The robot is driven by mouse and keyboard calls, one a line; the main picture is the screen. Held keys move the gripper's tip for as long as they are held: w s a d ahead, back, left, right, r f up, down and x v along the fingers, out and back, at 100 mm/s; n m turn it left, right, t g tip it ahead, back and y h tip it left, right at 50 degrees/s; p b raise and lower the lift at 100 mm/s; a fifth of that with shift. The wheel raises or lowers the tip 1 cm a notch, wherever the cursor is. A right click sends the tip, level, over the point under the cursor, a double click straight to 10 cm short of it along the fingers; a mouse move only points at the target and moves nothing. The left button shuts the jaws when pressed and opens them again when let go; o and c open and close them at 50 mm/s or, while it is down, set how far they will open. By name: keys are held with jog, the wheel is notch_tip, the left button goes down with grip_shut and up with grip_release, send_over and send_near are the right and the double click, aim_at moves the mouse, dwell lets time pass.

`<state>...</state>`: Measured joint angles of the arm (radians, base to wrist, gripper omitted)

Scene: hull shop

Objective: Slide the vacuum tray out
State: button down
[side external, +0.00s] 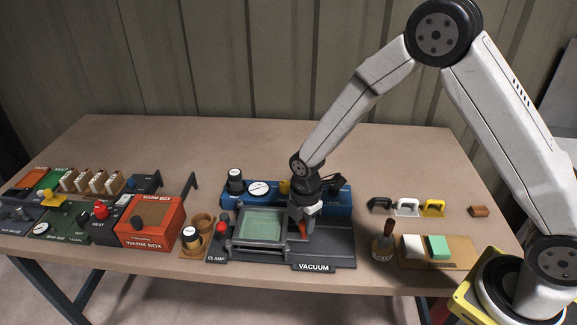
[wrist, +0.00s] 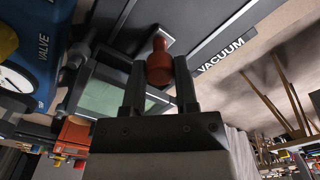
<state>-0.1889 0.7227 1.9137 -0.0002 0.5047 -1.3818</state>
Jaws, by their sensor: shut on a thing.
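The vacuum tray (side external: 233,240) is a grey frame around a pale green panel (side external: 262,225). It sits at the left of the dark grey vacuum base (side external: 338,250) with the VACUUM label. In the wrist view the green panel (wrist: 105,98) shows behind my fingers. An orange-red handle (wrist: 159,64) stands between my fingertips; a little of it shows in the side view. My gripper (side external: 303,228) points down at the right side of the tray and is shut on this handle. Where the handle joins the tray is hidden.
A blue unit (side external: 332,206) with a gauge and VALVE label stands behind. The orange warm box (side external: 150,222) is farther left. A brush (side external: 383,243) stands right of the base.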

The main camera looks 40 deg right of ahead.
jog(key=s+d, duration=0.8)
jog(key=shift+s+d, duration=0.2)
jog(key=shift+d, duration=0.05)
jog(key=shift+c, duration=1.8)
grip_release()
jog(key=shift+r, duration=0.1)
notch_tip(320, 180, up, 8)
